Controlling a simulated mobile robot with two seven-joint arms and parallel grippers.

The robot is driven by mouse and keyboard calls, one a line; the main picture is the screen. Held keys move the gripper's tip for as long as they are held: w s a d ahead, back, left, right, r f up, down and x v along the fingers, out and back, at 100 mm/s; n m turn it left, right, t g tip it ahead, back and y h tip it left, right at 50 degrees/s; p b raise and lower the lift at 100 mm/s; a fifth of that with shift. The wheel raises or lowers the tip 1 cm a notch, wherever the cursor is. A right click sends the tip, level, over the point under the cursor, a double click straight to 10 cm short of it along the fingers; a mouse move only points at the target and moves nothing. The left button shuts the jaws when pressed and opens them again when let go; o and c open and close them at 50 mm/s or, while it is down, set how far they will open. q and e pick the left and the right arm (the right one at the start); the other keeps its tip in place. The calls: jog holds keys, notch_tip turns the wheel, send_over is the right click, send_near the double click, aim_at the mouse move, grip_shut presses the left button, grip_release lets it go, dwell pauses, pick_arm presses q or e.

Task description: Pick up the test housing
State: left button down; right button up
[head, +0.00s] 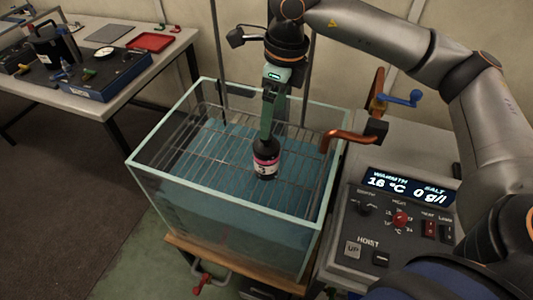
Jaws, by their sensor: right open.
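The test housing (266,164) seems to be the dark cylinder with a pink and white label. It stands upright in the glass tank (160,186), over the wire rack. My right gripper (267,128) points straight down from above, with its green fingers at the top of the housing. It is open; the fingers overlap the housing's top in the picture, and I cannot tell whether they touch it. The fingers hide part of that top. My left gripper is out of view.
The tank holds blue water and a wire rack (215,150). A side table with a red tray (151,42) is at left.

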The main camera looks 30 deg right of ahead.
aim_at(265, 148)
jog(key=f, duration=0.6)
jog(key=shift+w+a+f+p, duration=0.15)
jog(key=shift+w+a+p, duration=0.1)
jog(key=shift+a+p, duration=0.1)
jog(key=f, duration=0.2)
jog(key=f+p, duration=0.1)
jog(key=f, duration=0.1)
jog(key=shift+w+a, duration=0.25)
jog(key=shift+a, duration=0.05)
jog(key=shift+w+f, duration=0.1)
jog(key=shift+f, duration=0.55)
jog(key=shift+c, duration=0.4)
jog(key=shift+r, duration=0.1)
grip_shut()
